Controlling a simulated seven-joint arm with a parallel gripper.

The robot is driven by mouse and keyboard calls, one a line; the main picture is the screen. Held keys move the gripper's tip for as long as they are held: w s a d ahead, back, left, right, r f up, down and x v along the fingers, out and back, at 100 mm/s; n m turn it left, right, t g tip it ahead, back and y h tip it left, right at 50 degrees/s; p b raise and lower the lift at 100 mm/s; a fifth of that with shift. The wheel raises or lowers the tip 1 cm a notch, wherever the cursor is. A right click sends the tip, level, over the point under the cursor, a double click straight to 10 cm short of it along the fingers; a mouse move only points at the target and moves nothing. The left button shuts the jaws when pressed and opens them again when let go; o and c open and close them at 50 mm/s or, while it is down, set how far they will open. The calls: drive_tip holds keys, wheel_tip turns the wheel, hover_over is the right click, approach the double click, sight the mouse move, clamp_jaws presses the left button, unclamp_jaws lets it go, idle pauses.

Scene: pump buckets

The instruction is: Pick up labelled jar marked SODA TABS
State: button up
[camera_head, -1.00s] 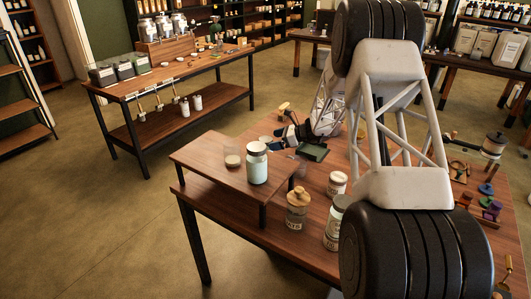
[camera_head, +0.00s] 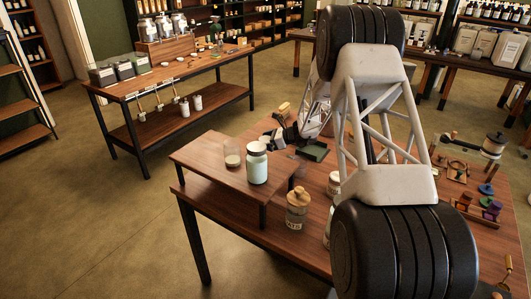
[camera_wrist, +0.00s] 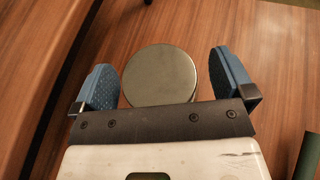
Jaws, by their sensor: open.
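No label reading SODA TABS is legible. A pale jar (camera_head: 333,186) is partly hidden by my arm. My gripper (camera_head: 279,139) is beyond the riser in the head view. In the wrist view, my gripper (camera_wrist: 164,88) is open, its blue fingers either side of a round grey lid (camera_wrist: 160,76). I cannot tell which jar this lid belongs to.
A glass cup (camera_head: 232,157) stands left of the riser jar. A dark green tray (camera_head: 314,152) lies right of my gripper. Coloured items (camera_head: 484,205) crowd the table's right side. My arm covers much of the table. Floor is free at left.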

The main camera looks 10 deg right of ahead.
drive_tip(key=c, duration=1.4)
drive_tip(key=shift+r, duration=0.1)
drive_tip(key=shift+r, duration=4.95)
